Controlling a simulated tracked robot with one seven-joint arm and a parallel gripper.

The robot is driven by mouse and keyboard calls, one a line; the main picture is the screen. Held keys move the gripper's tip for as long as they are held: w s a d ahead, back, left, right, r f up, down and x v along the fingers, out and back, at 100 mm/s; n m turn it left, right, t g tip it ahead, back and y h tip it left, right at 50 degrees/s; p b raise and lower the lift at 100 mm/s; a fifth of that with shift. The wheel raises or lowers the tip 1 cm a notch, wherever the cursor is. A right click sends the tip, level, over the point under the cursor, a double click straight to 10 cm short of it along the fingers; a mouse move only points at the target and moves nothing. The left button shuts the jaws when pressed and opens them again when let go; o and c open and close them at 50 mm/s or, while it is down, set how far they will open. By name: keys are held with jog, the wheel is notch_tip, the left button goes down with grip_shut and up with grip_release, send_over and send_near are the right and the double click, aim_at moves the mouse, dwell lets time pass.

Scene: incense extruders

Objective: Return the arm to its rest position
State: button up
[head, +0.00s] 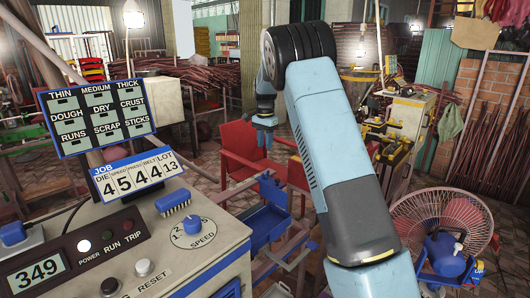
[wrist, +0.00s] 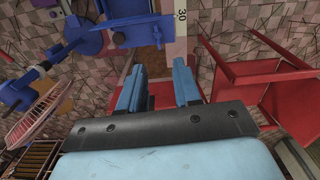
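My gripper (head: 266,122) hangs at the end of my raised blue arm in the head view, pointing down in front of a red chair (head: 243,150). In the wrist view, the two blue fingers of my gripper (wrist: 159,80) stand apart with nothing held between them. The floor and part of something red show past the fingers. The arm is bent high over the work area, with its dark elbow near the top of the head view.
The control panel (head: 150,262) with dials and a sign board (head: 97,118) stands at the left. A blue tray (head: 266,222) sits below the arm. A caged fan (head: 440,225) is at the lower right. The red chair (wrist: 285,88) also shows in the wrist view.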

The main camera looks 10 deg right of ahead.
jog(key=shift+r, duration=0.35)
jog(key=s+d+r+n+t, duration=0.1)
jog(key=s+r+n, duration=0.1)
jog(key=s+r, duration=0.8)
jog(key=s+d+r+n+t, duration=0.25)
jog(key=s+r, duration=0.45)
jog(key=s, duration=0.7)
jog(key=s+f+n+t, duration=0.1)
jog(key=s+f+n, duration=0.1)
jog(key=s, duration=1.1)
jog(key=s+a+f+n+t, duration=0.1)
jog(key=s+n, duration=0.3)
jog(key=s, duration=1)
jog(key=shift+a+f, duration=0.2)
jog(key=shift+f, duration=0.2)
